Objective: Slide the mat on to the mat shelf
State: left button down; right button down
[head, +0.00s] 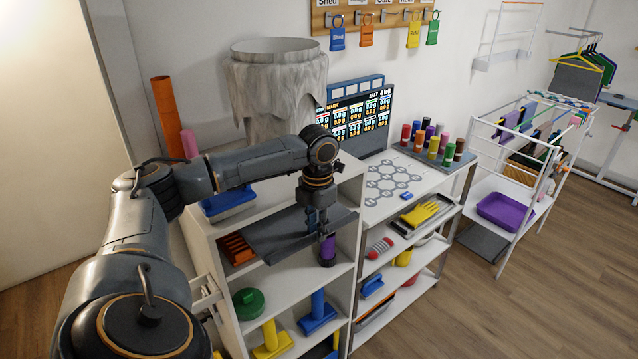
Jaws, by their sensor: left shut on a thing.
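A flat dark grey mat (270,236) lies level at the upper opening of the white shelf unit (286,283) on the left. My left gripper (322,232) points down at the mat's right part and is shut on it. The fingertips are small and partly blend into the mat. The mat's far edge lies in the shadow of the compartment, so I cannot tell if it touches a shelf board. Which board is the mat shelf is not marked in view. My right gripper is not in view.
Beside the mat are an orange rack (235,249) and a purple cylinder (327,250). Below stand a green weight (248,303) and blue and yellow dumbbell-like items. A second shelf unit (385,280) stands close on the right.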

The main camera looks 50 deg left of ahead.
pick_arm(q)
jog(key=c, duration=1.1)
grip_release()
jog(key=shift+r, duration=0.1)
notch_tip(320, 180, up, 12)
jog(key=shift+d+f, duration=0.1)
jog(key=shift+d, duration=0.05)
